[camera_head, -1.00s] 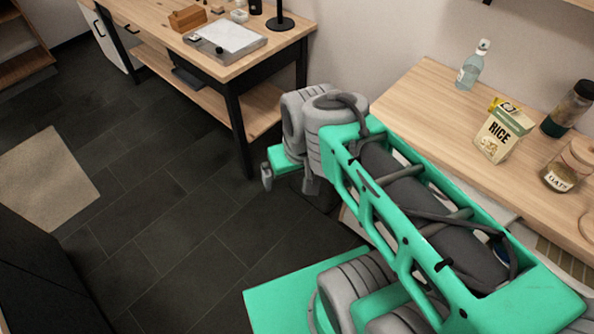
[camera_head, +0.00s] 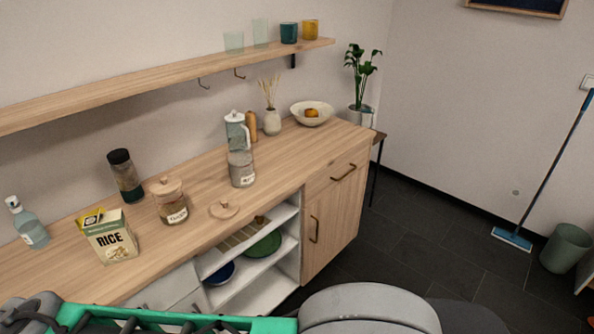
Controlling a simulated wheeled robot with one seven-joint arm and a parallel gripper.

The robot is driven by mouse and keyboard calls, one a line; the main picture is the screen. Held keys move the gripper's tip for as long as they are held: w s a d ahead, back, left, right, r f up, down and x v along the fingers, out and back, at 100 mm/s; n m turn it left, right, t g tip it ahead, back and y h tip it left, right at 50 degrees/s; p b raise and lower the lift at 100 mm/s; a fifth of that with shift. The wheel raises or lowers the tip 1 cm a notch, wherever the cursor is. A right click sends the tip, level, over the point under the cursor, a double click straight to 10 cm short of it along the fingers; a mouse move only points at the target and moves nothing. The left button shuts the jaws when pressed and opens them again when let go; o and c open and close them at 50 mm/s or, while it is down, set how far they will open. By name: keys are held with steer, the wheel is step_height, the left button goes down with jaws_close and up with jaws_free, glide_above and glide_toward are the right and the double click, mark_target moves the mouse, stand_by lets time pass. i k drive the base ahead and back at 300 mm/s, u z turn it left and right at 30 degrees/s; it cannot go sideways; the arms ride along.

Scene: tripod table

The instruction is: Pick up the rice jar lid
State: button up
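A round wooden lid with a small knob (camera_head: 224,209) lies flat on the wooden counter, near its front edge. A glass jar with a white label (camera_head: 241,168) stands behind it to the right and shows no wooden lid on top; its label is too small to read. Another glass jar (camera_head: 171,202) stands to the left of the loose lid, with a wooden lid on it. My green and grey arm crosses the bottom of the view. My gripper is out of view, so its state is hidden.
The counter (camera_head: 285,160) also holds a rice box (camera_head: 110,240), a dark-capped bottle (camera_head: 125,176), a clear bottle (camera_head: 28,226), a pitcher (camera_head: 236,131), a vase (camera_head: 272,122) and a bowl (camera_head: 312,115). A shelf (camera_head: 170,85) hangs above. The counter right of the labelled jar is clear.

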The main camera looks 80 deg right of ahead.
mark_target(223, 209)
steer(key=z, duration=2.3)
